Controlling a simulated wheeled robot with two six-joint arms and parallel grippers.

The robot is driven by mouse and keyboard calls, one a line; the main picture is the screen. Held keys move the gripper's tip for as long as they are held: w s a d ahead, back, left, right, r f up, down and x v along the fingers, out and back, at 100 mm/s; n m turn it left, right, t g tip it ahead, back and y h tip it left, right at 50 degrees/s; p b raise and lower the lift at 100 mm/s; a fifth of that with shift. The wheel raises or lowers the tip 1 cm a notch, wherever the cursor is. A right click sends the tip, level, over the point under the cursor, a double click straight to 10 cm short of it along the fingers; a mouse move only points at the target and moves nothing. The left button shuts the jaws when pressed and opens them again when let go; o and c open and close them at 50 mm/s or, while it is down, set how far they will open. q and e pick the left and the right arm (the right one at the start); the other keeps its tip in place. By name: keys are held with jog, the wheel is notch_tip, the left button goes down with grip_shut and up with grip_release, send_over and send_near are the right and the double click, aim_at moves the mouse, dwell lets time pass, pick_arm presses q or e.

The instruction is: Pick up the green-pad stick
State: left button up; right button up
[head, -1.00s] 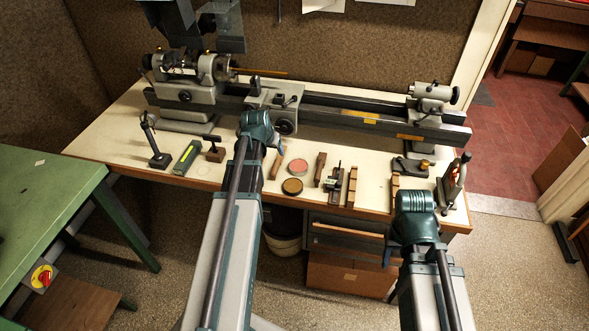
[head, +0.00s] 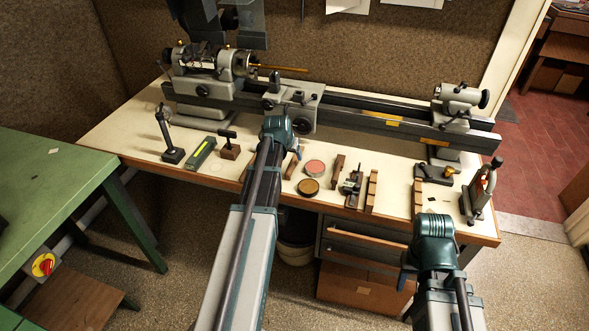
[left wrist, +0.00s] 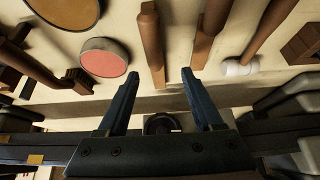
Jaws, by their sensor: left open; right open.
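My left gripper (head: 282,130) is over the bench, left of the two round tins; its fingers are mostly hidden in the head view. In the left wrist view its open, empty fingers (left wrist: 160,74) point at a brown wooden stick (left wrist: 152,45). That stick's near end shows between the fingertips. A second brown stick (left wrist: 211,38) lies just beyond the right fingertip, and a third has a white end (left wrist: 240,67). I see no clear green pad on these sticks, so cannot tell which is the green-pad one. My right gripper (head: 435,230) is at the bench's front right, its fingers hidden.
A red-topped tin (head: 315,167) and a brown-topped tin (head: 310,187) stand close by. Wooden pieces (head: 371,190) lie to their right. A lathe (head: 385,127) runs along the back. A dark block with a yellow-green strip (head: 201,153) lies at left.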

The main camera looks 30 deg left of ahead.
aim_at(294, 159)
pick_arm(q)
jog(key=shift+f, duration=0.1)
jog(key=b+x, duration=0.4)
jog(key=x, duration=0.1)
jog(key=shift+w+d+f, duration=0.15)
jog(key=shift+w+d, duration=0.05)
jog(key=shift+d, duration=0.05)
grip_shut()
